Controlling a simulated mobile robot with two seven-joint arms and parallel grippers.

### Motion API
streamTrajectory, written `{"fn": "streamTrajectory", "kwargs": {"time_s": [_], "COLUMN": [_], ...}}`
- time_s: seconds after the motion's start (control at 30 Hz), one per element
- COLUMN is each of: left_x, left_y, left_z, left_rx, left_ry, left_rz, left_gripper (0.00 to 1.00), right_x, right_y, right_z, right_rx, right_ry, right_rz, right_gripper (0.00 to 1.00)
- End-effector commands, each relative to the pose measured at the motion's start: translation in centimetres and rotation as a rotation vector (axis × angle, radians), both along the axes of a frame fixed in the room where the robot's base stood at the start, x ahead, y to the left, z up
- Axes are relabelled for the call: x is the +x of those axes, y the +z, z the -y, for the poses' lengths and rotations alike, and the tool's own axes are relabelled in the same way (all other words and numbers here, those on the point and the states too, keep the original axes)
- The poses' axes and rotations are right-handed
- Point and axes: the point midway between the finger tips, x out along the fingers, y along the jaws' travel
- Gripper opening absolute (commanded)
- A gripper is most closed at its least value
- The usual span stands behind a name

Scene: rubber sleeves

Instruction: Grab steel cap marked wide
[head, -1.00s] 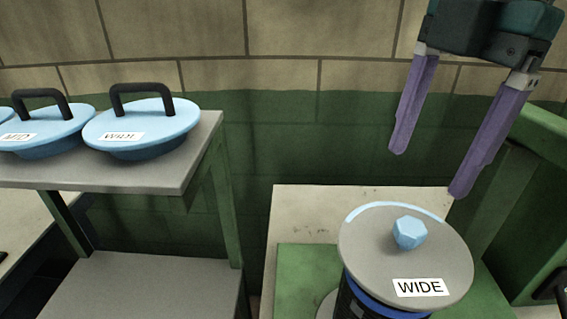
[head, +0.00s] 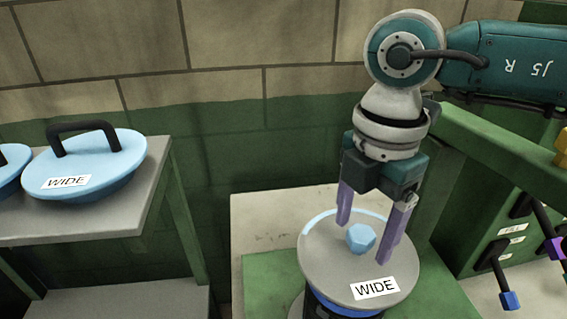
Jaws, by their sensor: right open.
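The steel cap marked WIDE (head: 330,267) is a flat grey disc with a pale blue faceted knob (head: 360,239) at its middle. It sits on top of a dark and blue cylinder (head: 340,309) at the lower centre right of the head view. My right gripper (head: 364,243) points down over the cap, open, with its two purple fingers to the left and right of the knob. I cannot tell whether the fingers touch the knob or the cap. My left gripper is not in view.
A blue lid labelled WIDE (head: 100,172) with a black handle stands on a grey shelf (head: 150,200) at the left, next to another blue lid (head: 8,170). A green panel (head: 515,235) with levers stands at the right. A tiled wall is behind.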

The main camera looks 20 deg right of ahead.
Motion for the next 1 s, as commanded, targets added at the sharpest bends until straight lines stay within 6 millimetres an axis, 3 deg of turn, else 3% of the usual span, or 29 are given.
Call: {"fn": "streamTrajectory", "kwargs": {"time_s": [0.13,0.8,1.0], "left_x": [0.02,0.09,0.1], "left_y": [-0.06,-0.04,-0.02], "left_z": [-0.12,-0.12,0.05], "left_rx": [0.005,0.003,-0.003], "left_ry": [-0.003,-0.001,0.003], "left_rz": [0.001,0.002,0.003], "left_gripper": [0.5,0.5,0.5], "right_x": [0.0,0.01,0.01], "right_y": [-0.02,0.04,0.05], "right_z": [-0.02,-0.02,-0.02], "right_rx": [0.001,0.001,0.001], "right_ry": [0.0,0.0,0.0], "right_rz": [0.0,0.0,0.0], "right_gripper": [0.77,0.02,0.0]}}
